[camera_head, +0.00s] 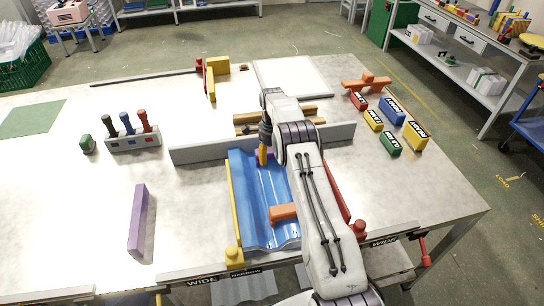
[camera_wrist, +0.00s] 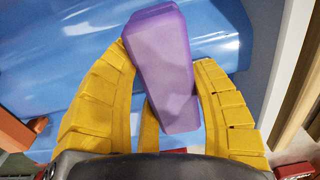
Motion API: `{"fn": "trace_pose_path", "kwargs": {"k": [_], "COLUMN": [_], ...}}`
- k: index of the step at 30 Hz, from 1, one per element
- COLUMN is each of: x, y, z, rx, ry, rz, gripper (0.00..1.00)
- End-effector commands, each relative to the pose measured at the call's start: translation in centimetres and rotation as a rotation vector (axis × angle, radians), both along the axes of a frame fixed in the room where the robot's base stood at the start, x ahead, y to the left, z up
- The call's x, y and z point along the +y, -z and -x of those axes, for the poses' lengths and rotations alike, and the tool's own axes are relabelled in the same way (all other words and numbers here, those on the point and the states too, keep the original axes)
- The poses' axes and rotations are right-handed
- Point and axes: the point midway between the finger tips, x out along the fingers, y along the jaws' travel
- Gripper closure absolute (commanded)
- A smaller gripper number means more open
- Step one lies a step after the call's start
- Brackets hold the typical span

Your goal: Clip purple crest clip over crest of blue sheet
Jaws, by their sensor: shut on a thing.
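The blue corrugated sheet (camera_head: 248,196) lies on the table in the head view, its ridges running from back to front. It also fills the background of the wrist view (camera_wrist: 75,50). My gripper (camera_head: 262,156) is over the sheet's back end. In the wrist view its yellow fingers are shut on the purple crest clip (camera_wrist: 160,60), one on each side. My arm hides the sheet's right part.
An orange block (camera_head: 283,212) is on the sheet's front part. A yellow strip (camera_head: 232,205) edges its left side, and a grey upright board (camera_head: 205,152) stands behind. A long purple bar (camera_head: 138,222) lies left. Several labelled blocks (camera_head: 390,143) are at right.

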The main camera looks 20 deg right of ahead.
Motion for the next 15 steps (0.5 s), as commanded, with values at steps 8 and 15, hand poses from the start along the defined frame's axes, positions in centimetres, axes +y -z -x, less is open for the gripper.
{"fn": "trace_pose_path", "kwargs": {"k": [8, 15], "x": [0.07, 0.09], "y": [0.97, 1.36], "z": [0.30, 0.39], "rx": [0.012, 0.015], "ry": [0.000, 0.000], "rz": [-0.002, -0.003], "gripper": [0.81, 0.81]}}
